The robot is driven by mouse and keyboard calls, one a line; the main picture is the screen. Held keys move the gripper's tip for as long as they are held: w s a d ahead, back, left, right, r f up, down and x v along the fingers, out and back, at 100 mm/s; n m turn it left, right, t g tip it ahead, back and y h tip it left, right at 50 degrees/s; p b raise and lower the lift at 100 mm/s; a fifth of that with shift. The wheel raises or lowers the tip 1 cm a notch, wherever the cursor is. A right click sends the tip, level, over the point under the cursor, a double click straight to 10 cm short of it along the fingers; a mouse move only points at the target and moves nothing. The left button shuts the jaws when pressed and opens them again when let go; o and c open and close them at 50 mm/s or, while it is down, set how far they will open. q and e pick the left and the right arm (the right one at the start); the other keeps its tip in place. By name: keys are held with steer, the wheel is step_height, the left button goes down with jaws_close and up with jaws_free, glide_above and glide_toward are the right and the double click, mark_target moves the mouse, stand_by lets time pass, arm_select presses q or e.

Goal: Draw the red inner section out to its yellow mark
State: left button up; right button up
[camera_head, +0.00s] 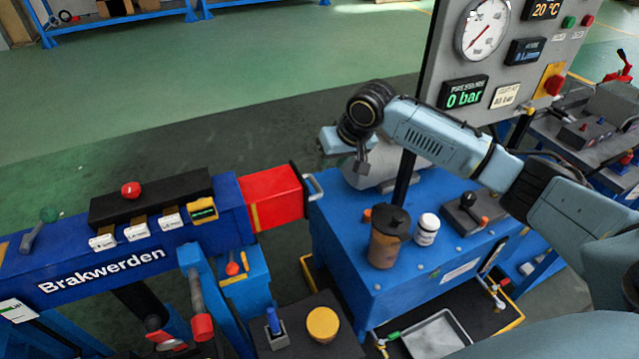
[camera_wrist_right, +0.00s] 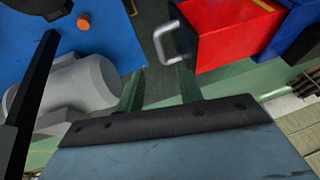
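The red inner section (camera_head: 278,192) sticks out of the right end of the blue outer beam (camera_head: 100,262) marked "Brakwerden". A thin yellow mark (camera_head: 255,217) shows on the red section, close to the blue end. A silver handle (camera_head: 314,187) sits on the red section's end face. The right wrist view also shows the red section (camera_wrist_right: 225,38) and the handle (camera_wrist_right: 168,42). My right gripper (camera_wrist_right: 158,80) is open and empty, its two fingers apart, with the handle just beyond the fingertips. In the head view its fingers are mostly hidden behind the wrist. My left gripper is not in view.
A blue cabinet (camera_head: 345,262) stands right of the handle, carrying a brown container (camera_head: 388,240), a white jar (camera_head: 427,230) and a grey cylinder (camera_wrist_right: 75,92). Green floor lies open behind the beam.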

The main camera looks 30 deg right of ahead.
mark_target(317, 185)
steer(key=b+x, duration=0.1)
steer(key=x, duration=0.8)
steer(key=shift+w+f+b, duration=0.1)
steer(key=shift+f+b, duration=0.1)
steer(key=shift+b, duration=0.1)
steer(key=shift+c, duration=0.5)
jaws_close()
